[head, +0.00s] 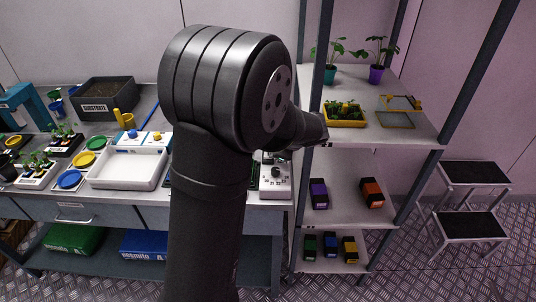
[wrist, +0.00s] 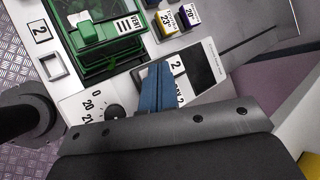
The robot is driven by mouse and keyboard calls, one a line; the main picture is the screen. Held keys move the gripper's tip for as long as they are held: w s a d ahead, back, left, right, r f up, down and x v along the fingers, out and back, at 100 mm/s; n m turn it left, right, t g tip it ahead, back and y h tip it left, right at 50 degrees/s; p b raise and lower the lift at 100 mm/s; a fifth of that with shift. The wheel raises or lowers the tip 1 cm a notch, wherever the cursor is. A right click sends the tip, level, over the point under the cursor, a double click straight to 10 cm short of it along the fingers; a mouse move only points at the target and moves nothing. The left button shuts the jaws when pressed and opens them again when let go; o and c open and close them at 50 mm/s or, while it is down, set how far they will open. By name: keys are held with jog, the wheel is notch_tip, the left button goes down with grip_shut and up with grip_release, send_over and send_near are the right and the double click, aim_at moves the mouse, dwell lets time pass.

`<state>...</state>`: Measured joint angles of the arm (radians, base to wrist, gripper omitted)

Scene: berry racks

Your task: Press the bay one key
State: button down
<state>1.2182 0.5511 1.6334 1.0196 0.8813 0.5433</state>
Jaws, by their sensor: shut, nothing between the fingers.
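A pale control panel (wrist: 135,100) fills the middle of the wrist view, with a dark round dial (wrist: 114,112) and a black display (wrist: 203,62). No bay one key can be made out; the fingers cover part of the panel. In the head view the panel (head: 272,188) shows right of my arm, which hides the gripper.
A shelf rack (head: 425,135) with plants and a yellow tray (head: 344,123) stands right of the bench. A white tray (head: 128,183) is to the left.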

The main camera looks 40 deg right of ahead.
jog(key=shift+f, duration=0.45)
jog(key=shift+f, duration=0.45)
dwell(0.7)
dwell(0.3)
jog(key=shift+r, duration=0.9)
jog(key=shift+r, duration=2.5)
